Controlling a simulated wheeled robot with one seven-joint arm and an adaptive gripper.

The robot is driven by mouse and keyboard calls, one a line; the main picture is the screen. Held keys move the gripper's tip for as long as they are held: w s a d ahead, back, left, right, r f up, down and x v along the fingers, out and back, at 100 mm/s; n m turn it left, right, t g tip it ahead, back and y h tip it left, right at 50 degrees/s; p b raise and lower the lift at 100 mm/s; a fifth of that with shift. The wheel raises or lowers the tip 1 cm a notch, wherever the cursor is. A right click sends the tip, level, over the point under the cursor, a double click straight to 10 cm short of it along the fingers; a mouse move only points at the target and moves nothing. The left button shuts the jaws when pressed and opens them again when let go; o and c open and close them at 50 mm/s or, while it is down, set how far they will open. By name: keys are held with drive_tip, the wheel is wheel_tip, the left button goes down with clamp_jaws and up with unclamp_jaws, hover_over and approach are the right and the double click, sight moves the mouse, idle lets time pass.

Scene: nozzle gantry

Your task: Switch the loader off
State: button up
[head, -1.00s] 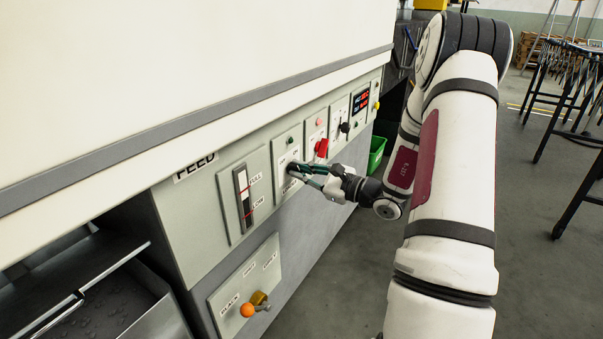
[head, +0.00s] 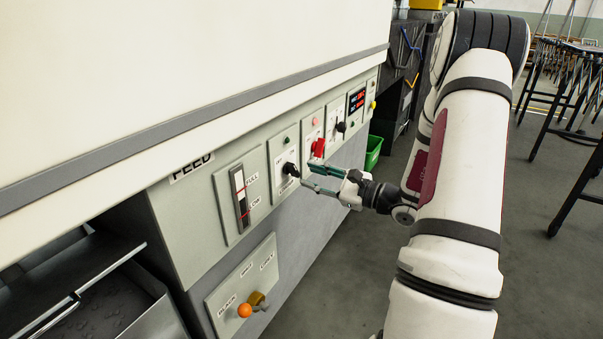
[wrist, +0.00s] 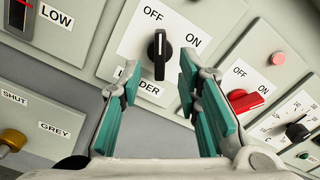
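The loader switch is a black rotary knob (head: 291,169) on a white plate in the control panel. In the wrist view the knob (wrist: 160,55) stands nearly upright, and its white line points up toward OFF, with ON to its upper right. The "LOADER" label below it is partly hidden by my finger. My gripper (head: 307,176) is open and empty, just off the panel. In the wrist view its teal-padded fingers (wrist: 155,82) are apart, with the knob showing between and beyond them, and neither appears to touch it.
A red OFF/ON knob (wrist: 246,101) sits right of the loader knob, with a black dial (wrist: 297,132) beyond. Left is the feed gauge (head: 241,198); below is an orange-knobbed lever (head: 245,310). Open floor (head: 350,280) lies right of the panel.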

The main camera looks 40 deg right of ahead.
drive_tip(key=v, duration=0.7)
idle(0.4)
